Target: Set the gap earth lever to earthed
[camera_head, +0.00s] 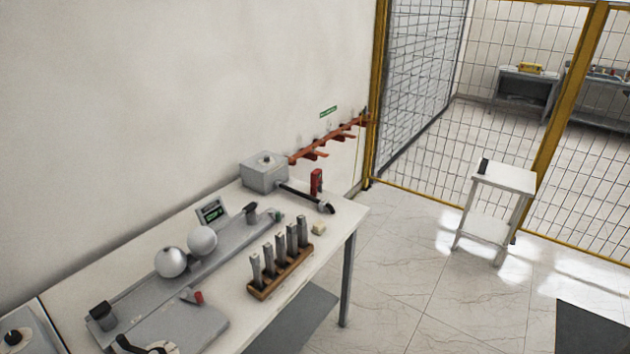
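A sphere gap with two pale metal spheres (202,240) stands on a long grey base on the white workbench (240,325). A short lever-like part with a red end (198,297) sits by a grey plate in front of the spheres. Farther back, a grey box (264,172) has a dark rod with a black end (325,207) reaching right and toward the front. No label shows which of these is the gap earth lever, and I cannot read its position. Neither of my grippers is in view.
A wooden rack (262,292) holds several upright grey pieces near the bench's front edge. A red object (316,182) stands by the grey box. A red wall rail (328,142) is behind. A white stand (503,180) is on the tiled floor before a yellow-framed mesh fence.

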